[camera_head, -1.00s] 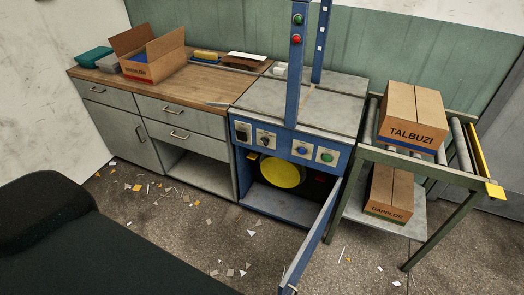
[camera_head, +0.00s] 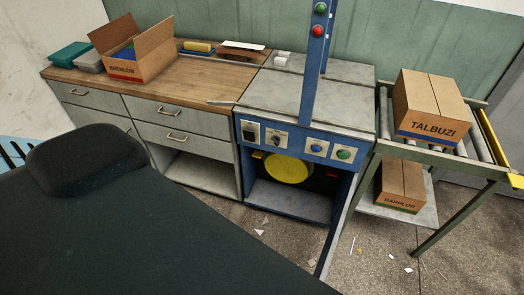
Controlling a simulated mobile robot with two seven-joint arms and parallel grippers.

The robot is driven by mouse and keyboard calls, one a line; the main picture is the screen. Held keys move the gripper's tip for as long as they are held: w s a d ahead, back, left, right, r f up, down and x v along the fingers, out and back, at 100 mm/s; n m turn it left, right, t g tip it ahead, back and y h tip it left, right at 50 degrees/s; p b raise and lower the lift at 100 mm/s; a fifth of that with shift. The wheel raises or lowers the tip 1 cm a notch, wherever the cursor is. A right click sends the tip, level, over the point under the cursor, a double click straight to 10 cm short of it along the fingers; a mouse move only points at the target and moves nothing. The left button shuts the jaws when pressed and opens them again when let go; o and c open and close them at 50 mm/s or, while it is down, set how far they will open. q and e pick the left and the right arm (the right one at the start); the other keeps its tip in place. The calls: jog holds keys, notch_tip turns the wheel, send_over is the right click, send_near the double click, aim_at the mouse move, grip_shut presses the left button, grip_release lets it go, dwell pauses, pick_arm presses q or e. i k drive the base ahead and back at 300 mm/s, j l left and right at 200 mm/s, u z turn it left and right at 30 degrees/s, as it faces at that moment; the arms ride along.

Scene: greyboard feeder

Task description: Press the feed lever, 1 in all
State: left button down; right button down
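The blue feeder machine (camera_head: 243,160) stands in the middle, with a grey top (camera_head: 290,102) and a blue post (camera_head: 316,60) bearing a green and a red button. Its front panel has a black switch (camera_head: 277,138), a blue button (camera_head: 316,147) and a green button (camera_head: 343,154). Below, the open compartment shows a yellow disc (camera_head: 286,168) and a small red part (camera_head: 331,176) beside it. The compartment door (camera_head: 342,222) hangs open towards me. I cannot make out which part is the feed lever. Neither of my grippers is in view.
A wooden-topped cabinet (camera_head: 190,82) with an open carton (camera_head: 135,58) adjoins the machine on the left. A roller stand (camera_head: 440,158) with closed cartons (camera_head: 428,107) is on the right. The open door juts into the floor space. Paper scraps litter the floor (camera_head: 385,250).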

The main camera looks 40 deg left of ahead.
aim_at(259, 154)
jog(key=j+z, duration=0.25)
jog(key=j, duration=0.4)
jog(key=k+j+z, duration=0.2)
jog(key=j, duration=0.45)
